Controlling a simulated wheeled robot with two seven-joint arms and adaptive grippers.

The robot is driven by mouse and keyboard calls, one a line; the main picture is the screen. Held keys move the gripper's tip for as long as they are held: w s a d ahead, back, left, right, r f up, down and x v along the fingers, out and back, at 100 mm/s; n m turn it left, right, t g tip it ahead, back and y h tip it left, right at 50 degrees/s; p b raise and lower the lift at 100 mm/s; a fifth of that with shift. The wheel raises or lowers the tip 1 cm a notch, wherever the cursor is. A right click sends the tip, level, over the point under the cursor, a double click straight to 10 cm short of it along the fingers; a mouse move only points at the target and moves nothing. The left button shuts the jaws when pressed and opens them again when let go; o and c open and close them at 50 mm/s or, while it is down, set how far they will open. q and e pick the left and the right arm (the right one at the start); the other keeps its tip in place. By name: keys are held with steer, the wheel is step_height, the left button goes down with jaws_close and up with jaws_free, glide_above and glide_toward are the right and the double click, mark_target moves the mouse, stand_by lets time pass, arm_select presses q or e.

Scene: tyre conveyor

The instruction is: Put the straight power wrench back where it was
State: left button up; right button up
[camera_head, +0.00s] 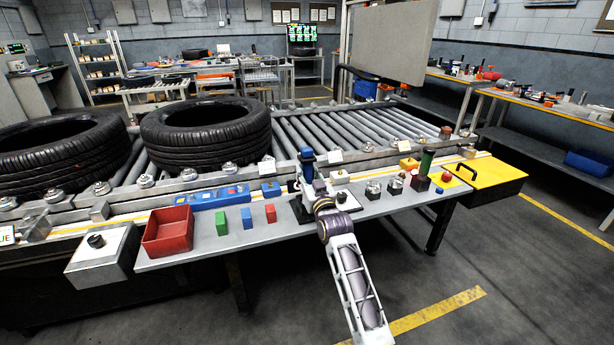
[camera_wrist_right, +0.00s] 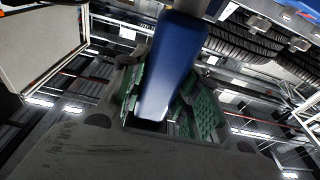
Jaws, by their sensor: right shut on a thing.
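A blue, upright tool, which I take to be the straight power wrench (camera_head: 307,157), stands at the middle of the shelf in front of the conveyor. My right gripper (camera_head: 307,185) is at this tool, partly hidden behind my own wrist. In the right wrist view the green-padded fingers of the gripper (camera_wrist_right: 165,100) are closed around the blue body of the wrench (camera_wrist_right: 172,62). A dark base plate (camera_head: 299,212) shows under the gripper; I cannot tell whether the wrench touches it. My left gripper is not in view.
A red bin (camera_head: 168,231) and small green, blue and red blocks lie left on the shelf (camera_head: 205,246). A green upright tool (camera_head: 426,162) and several small metal parts stand right. A yellow-topped box (camera_head: 487,174) is at the right end. Tyres (camera_head: 207,128) lie on the rollers behind.

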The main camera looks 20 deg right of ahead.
steer(key=shift+r, duration=0.15)
steer(key=o, duration=0.7)
steer(key=shift+f, duration=0.2)
steer(key=o, duration=0.4)
steer(key=shift+s, duration=0.35)
steer(key=shift+s+f, duration=0.15)
steer(key=shift+s, duration=0.85)
steer(key=shift+s+f, duration=0.1)
steer(key=shift+s, duration=0.85)
steer(key=shift+s+d+f+p, duration=0.15)
steer(key=shift+s+p, duration=0.15)
steer(key=shift+s, duration=0.75)
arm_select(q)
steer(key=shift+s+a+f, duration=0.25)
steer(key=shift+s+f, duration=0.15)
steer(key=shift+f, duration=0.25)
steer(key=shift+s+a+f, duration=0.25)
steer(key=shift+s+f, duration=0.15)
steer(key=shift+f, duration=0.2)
arm_select(e)
glide_toward(308, 177)
steer(key=shift+s+d, duration=0.1)
steer(key=shift+s, duration=0.2)
